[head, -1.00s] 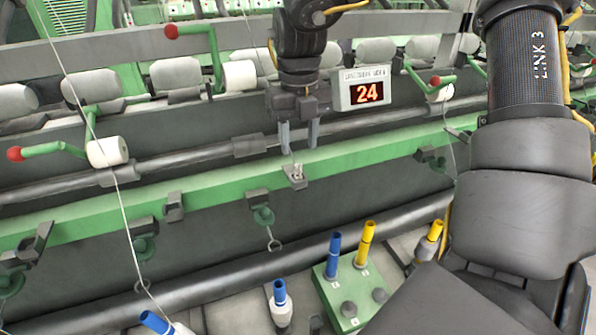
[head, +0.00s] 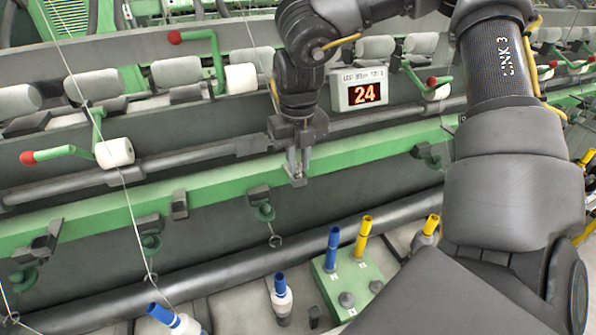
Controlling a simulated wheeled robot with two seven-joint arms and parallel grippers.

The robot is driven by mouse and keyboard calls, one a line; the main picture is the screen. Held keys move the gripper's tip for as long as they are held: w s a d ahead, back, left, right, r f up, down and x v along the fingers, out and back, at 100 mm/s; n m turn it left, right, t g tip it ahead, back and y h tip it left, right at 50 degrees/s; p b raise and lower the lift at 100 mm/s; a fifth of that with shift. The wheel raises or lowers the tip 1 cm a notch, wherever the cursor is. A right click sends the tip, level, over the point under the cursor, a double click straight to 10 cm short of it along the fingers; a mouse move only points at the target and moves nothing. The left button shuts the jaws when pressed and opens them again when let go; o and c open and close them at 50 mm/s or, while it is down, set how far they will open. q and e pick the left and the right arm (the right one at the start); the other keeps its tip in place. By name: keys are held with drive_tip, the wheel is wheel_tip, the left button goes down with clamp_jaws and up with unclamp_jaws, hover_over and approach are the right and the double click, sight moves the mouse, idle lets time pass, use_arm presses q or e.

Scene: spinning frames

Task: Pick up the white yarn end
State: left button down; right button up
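My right gripper (head: 298,172) points down at a small grey holder (head: 297,182) on the green rail (head: 220,195), in the middle of the head view. Its two fingers stand close together over the holder with a narrow gap. Whether they are closed on anything is too small to tell. The white yarn end at this holder is hidden by the fingers or too small to make out. My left gripper is not in view.
White bobbins (head: 115,152) on green arms with red knobs line the machine. A yarn strand (head: 128,205) runs down at left. A green block (head: 350,283) with blue and yellow tubes stands below.

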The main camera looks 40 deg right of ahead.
sight(297, 165)
drive_tip(key=shift+c, duration=0.9)
drive_tip(key=shift+w+r, duration=0.1)
drive_tip(key=shift+r, duration=0.4)
drive_tip(key=shift+a+r+b, duration=0.2)
drive_tip(key=shift+r+b, duration=0.7)
drive_tip(key=shift+r, duration=0.35)
drive_tip(key=s+a+r+b, duration=0.2)
drive_tip(key=s+a+r, duration=0.2)
drive_tip(key=a, duration=0.1)
drive_tip(key=s+a+r+b, duration=0.1)
drive_tip(key=s+a+r, duration=0.4)
drive_tip(key=shift+s+a+r+b, duration=0.15)
drive_tip(key=shift+s+r+b, duration=0.1)
drive_tip(key=shift+b, duration=0.1)
drive_tip(key=shift+w, duration=0.1)
